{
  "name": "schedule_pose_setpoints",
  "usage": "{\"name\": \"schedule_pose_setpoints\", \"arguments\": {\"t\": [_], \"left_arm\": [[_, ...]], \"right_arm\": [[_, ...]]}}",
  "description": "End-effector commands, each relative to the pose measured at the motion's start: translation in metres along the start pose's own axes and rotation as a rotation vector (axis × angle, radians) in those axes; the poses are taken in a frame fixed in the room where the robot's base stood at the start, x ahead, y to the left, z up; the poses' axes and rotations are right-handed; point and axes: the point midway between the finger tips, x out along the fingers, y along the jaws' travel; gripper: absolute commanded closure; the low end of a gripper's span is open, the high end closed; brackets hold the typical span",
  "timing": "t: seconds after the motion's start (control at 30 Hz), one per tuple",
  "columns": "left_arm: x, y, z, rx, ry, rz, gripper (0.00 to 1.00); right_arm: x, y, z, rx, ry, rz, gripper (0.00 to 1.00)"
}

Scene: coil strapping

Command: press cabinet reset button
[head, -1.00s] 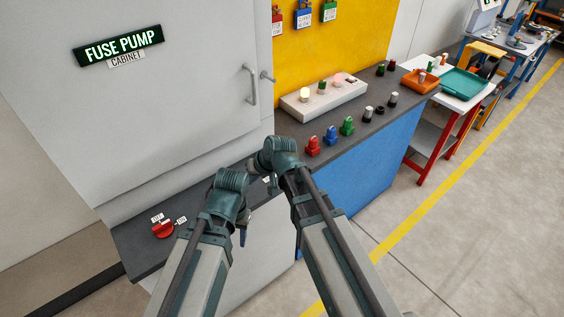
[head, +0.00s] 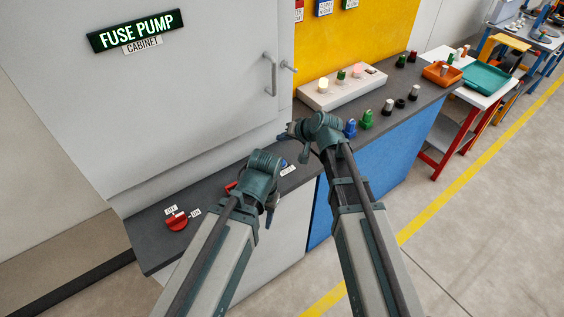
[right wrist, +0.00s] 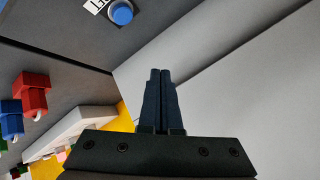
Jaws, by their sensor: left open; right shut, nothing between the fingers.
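The grey fuse pump cabinet (head: 200,80) stands at the left on a dark counter. A blue round button (head: 283,163) with a white label (head: 288,170) shows partly between my arms in the head view. The blue button (right wrist: 121,13) also shows at the top of the right wrist view, its label cut off by the edge. My right gripper (head: 284,134) is shut and empty, in front of the cabinet's lower part and apart from the button. Its closed fingers (right wrist: 160,75) show in the wrist view. My left gripper (head: 270,214) is open, low in front of the counter; its fingertips are hard to see.
A red rotary switch (head: 176,221) with labels sits on the counter at the left. Blue and green padlocks (head: 366,119) stand to the right; a red one (right wrist: 31,93) shows in the wrist view. Behind them is a white panel with lamps (head: 340,91).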

Motion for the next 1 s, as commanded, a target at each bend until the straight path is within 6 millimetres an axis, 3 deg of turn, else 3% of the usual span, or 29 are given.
{"name": "schedule_pose_setpoints", "arguments": {"t": [0.27,0.7,1.0], "left_arm": [[0.02,0.002,-0.001,0.0,0.0,0.0,0.51],[0.078,0.007,-0.005,0.0,0.0,0.0,0.51],[0.087,0.008,-0.005,0.0,0.0,0.0,0.51]], "right_arm": [[0.014,0.01,0.011,0.0,-0.001,0.0,1.0],[0.054,0.04,0.04,0.0,-0.001,0.0,1.0],[0.061,0.045,0.045,0.0,-0.001,0.0,1.0]]}}
